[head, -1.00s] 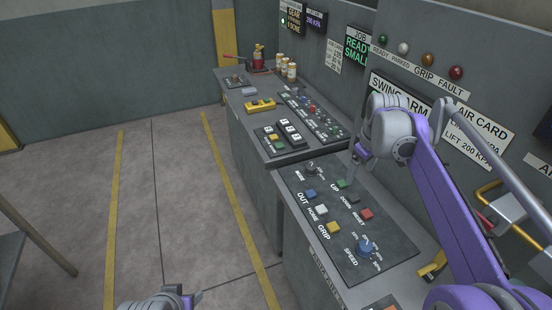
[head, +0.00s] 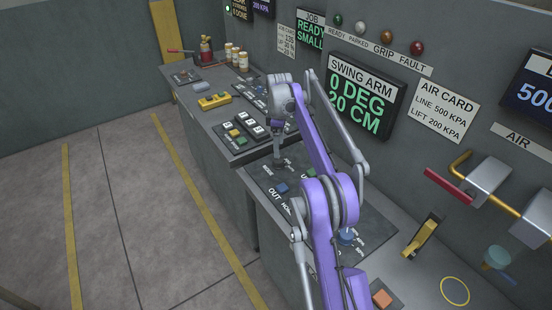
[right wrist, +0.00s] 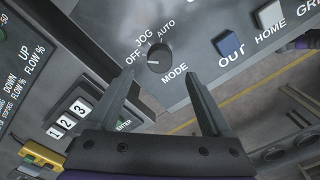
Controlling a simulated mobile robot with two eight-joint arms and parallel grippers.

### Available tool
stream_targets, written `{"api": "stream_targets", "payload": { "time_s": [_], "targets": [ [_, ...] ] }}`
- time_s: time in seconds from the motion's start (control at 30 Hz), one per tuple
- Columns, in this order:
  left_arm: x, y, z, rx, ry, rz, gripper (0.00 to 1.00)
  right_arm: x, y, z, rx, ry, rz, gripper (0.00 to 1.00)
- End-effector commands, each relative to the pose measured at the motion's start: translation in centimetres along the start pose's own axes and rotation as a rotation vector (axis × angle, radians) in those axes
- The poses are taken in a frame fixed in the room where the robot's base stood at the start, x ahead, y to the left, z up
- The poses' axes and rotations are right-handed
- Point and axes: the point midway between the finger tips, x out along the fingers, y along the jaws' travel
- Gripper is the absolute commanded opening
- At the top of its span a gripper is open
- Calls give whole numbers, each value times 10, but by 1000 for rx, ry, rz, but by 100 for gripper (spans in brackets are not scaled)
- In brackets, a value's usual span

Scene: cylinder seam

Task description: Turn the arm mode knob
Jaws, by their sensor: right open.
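The arm mode knob (right wrist: 159,58) is a small dark round knob on the grey control panel (right wrist: 200,22). In the right wrist view the words OFF, JOG, AUTO and MODE surround it. My right gripper (right wrist: 158,80) is open and empty, its fingers pointing at the panel. The knob appears between and just beyond the fingertips, with no contact visible. In the head view my right gripper (head: 279,152) is over the panel's far left corner and hides the knob. My left gripper is not in the head view.
A neighbouring console with 1, 2, 3 keys (head: 254,127) lies beyond. The SWING ARM display (head: 358,92) reads 0 DEG, 20 CM. A yellow lever (head: 421,238) stands at right. Floor at left is clear.

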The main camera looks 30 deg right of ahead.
Motion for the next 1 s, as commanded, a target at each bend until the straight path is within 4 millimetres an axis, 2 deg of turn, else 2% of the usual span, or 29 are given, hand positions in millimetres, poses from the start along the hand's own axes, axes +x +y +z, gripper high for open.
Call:
{"api": "stream_targets", "payload": {
  "time_s": [0.03,0.1,0.3,0.5,0.73,1.0],
  "targets": [
    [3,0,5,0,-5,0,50,14,-1,0,0,-1,-2,84],
    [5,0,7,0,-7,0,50,26,-1,0,0,-1,-2,84],
    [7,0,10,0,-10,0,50,52,-1,0,0,0,-1,84],
    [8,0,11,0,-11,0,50,61,0,0,0,0,0,84],
    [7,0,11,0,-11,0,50,61,0,-1,1,0,0,84],
    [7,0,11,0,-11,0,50,61,0,0,1,0,1,35]
  ]
}}
